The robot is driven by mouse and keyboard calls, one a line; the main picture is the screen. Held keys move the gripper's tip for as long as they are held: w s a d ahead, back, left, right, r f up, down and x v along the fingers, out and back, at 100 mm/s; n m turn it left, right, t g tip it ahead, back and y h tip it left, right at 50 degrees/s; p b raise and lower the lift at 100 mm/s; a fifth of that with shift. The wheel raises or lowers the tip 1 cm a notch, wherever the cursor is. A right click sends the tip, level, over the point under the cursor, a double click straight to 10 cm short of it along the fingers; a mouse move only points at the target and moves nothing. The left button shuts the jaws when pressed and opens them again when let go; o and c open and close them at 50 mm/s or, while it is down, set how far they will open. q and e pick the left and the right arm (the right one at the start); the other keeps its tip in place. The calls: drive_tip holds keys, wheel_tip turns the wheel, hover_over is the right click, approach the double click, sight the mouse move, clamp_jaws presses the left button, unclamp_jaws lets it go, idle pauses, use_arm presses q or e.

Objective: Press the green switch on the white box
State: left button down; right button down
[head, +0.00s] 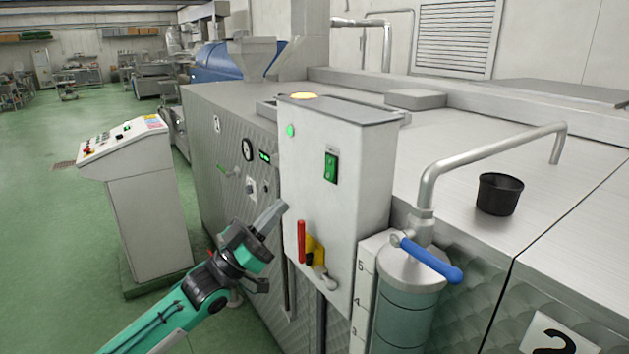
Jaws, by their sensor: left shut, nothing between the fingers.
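The white box (304,188) stands upright against the front of the steel machine, in the middle of the head view. My left gripper (283,206) is shut and empty. In the picture its tip lies at the left edge of the box, lower than the green switch and to its left. I cannot tell whether it touches the box. My right gripper is not in view.
A red handle (301,242) and a yellow part sit low on the box. A blue-handled valve (430,259) and bent pipe stand at right. A black cup (499,194) is on the machine top. A control console (150,200) stands at left on open green floor.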

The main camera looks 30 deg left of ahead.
sight(329, 170)
use_arm(q)
drive_tip(key=w+d+r+p, duration=0.1)
drive_tip(key=w, duration=0.1)
drive_tip(key=w+d+r+p, duration=0.1)
drive_tip(key=w+p, duration=0.1)
drive_tip(key=w, duration=0.1)
drive_tip(key=w+d+r+p, duration=0.1)
drive_tip(key=w, duration=0.2)
drive_tip(key=shift+w+d+r, duration=0.15)
drive_tip(key=shift+d+r, duration=0.1)
